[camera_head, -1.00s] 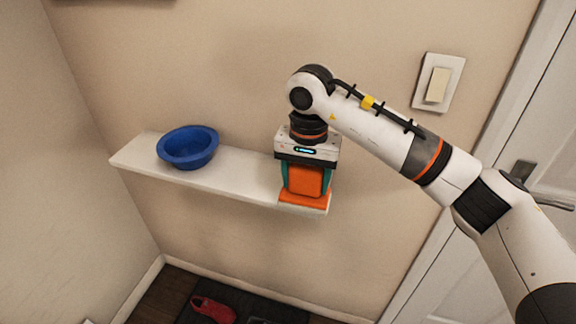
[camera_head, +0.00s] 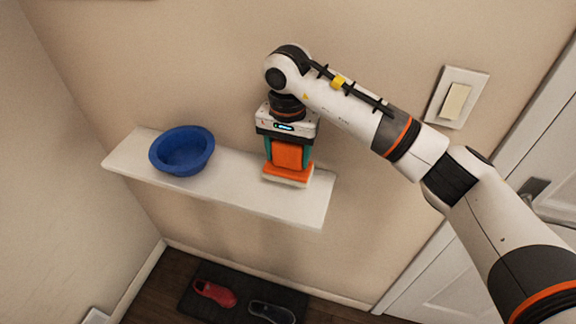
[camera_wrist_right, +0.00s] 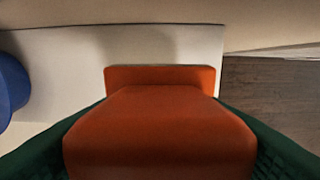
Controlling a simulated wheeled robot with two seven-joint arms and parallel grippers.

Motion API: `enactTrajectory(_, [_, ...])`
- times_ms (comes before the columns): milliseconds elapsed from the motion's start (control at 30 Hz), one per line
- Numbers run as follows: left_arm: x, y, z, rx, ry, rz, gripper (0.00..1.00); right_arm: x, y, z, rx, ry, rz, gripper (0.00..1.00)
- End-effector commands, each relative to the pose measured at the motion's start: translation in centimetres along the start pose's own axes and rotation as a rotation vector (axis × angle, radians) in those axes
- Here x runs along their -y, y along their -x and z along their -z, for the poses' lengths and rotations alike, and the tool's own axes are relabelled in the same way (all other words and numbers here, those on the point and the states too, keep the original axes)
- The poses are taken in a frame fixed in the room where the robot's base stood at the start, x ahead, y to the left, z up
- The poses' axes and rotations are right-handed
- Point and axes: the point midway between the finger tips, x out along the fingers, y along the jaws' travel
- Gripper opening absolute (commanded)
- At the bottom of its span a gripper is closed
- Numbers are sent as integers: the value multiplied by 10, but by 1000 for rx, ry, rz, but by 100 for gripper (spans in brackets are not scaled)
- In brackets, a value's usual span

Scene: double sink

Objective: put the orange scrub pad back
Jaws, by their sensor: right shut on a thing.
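The orange scrub pad (camera_head: 288,174) has a raised orange grip and a wider base with a pale lower edge. My right gripper (camera_head: 289,155) points down and is shut on the raised grip, one teal finger on each side. The pad is over the right part of the white shelf (camera_head: 232,182). I cannot tell whether its base touches the shelf. In the right wrist view the pad (camera_wrist_right: 160,130) fills the middle between the dark green fingers (camera_wrist_right: 160,150), with the shelf (camera_wrist_right: 70,75) behind it. My left gripper is out of view.
A blue bowl (camera_head: 182,151) stands on the left part of the shelf, with bare shelf between it and the pad. A light switch (camera_head: 456,100) and a door (camera_head: 480,240) are to the right. Shoes lie on a dark mat (camera_head: 240,298) below.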

Motion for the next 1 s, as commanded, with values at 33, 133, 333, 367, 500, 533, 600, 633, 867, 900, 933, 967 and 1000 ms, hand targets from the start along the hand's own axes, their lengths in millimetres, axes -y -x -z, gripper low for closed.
enactTrajectory(33, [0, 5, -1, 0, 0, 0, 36, 0, -6, 1, -3, 0, 0, 42])
enactTrajectory(133, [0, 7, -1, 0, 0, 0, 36, 0, -15, 0, -1, 0, -1, 42])
enactTrajectory(333, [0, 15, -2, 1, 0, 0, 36, 0, -35, 0, -3, -2, 1, 42])
enactTrajectory(367, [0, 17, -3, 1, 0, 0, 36, 0, -39, 0, -4, -1, 1, 42])
enactTrajectory(500, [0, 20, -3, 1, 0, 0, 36, 0, -54, 0, 0, -1, 0, 42])
enactTrajectory(533, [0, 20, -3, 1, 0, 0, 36, 0, -54, 0, 1, -1, -1, 42])
enactTrajectory(600, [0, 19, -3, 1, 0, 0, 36, 0, -54, -1, 2, 0, -1, 42])
enactTrajectory(633, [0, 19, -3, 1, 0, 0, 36, 0, -54, -1, 2, 0, -1, 42])
enactTrajectory(867, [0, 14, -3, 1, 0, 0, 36, 0, -58, 0, 1, 0, -1, 65])
enactTrajectory(900, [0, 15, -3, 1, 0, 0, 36, 0, -57, 0, 1, 0, -1, 72])
enactTrajectory(933, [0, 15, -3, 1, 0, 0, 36, 0, -57, 0, 1, 0, -1, 76])
enactTrajectory(967, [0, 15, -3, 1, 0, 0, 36, 0, -57, 0, 1, 0, -1, 81])
enactTrajectory(1000, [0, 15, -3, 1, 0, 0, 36, 0, -57, 0, 1, 0, -1, 85])
